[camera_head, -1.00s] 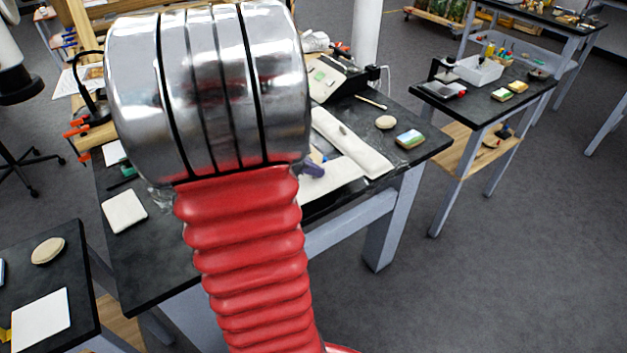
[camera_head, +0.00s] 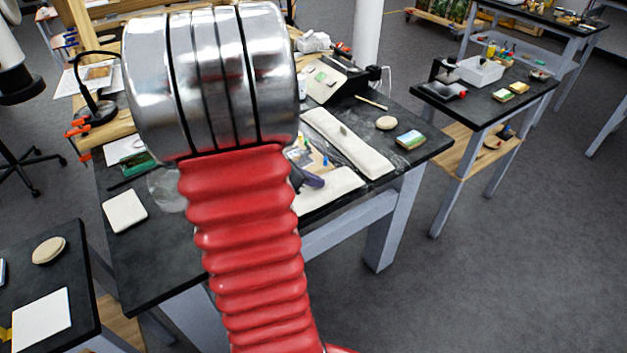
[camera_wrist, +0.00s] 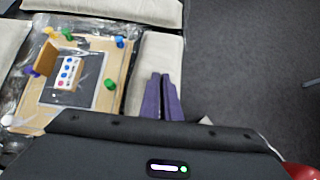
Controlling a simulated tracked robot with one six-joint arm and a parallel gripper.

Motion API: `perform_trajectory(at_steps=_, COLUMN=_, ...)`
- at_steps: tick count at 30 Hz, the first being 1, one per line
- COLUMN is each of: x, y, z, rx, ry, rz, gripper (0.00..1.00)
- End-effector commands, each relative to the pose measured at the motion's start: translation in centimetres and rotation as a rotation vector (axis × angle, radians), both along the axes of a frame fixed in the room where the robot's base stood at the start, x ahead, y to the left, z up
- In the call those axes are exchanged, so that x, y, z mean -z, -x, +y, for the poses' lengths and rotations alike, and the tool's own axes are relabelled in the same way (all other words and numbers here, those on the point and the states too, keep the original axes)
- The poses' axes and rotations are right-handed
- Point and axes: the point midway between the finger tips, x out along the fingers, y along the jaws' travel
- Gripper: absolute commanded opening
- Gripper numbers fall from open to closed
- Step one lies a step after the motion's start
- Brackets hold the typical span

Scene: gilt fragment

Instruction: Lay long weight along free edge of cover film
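The wrist view shows a wooden board (camera_wrist: 122,62) with a dark sheet (camera_wrist: 73,82) and coloured pins, and clear, glossy cover film (camera_wrist: 18,85) around it. Long beige weights lie around the board: one along the top (camera_wrist: 130,9), one at left (camera_wrist: 9,40), one at right (camera_wrist: 163,52). The top and right ones also show in the head view (camera_head: 352,143) (camera_head: 335,188). My gripper (camera_wrist: 160,76) has its purple fingers close together over the near part of the right weight. I cannot see whether they touch it. Much of the board is hidden behind my arm in the head view.
A white pad (camera_head: 125,211) lies on the dark table (camera_head: 155,262) at left. A round beige pad (camera_head: 386,123) and a sponge (camera_head: 410,139) lie at the right end. A black lamp (camera_head: 92,100) stands behind. Open floor borders the table's right side.

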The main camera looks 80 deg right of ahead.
Motion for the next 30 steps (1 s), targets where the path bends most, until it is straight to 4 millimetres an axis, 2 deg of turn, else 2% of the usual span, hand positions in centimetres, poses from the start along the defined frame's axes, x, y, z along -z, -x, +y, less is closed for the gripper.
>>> perform_trajectory(at_steps=10, x=0.73, y=0.05, z=-0.01, rx=0.001, ry=0.000, rz=0.000, gripper=0.00)
perform_trajectory(at_steps=18, x=0.74, y=0.07, z=0.00, rx=0.001, ry=0.000, rz=0.000, gripper=0.21)
perform_trajectory(at_steps=30, x=0.16, y=0.05, z=-0.04, rx=0.001, ry=0.002, rz=0.000, gripper=0.22)
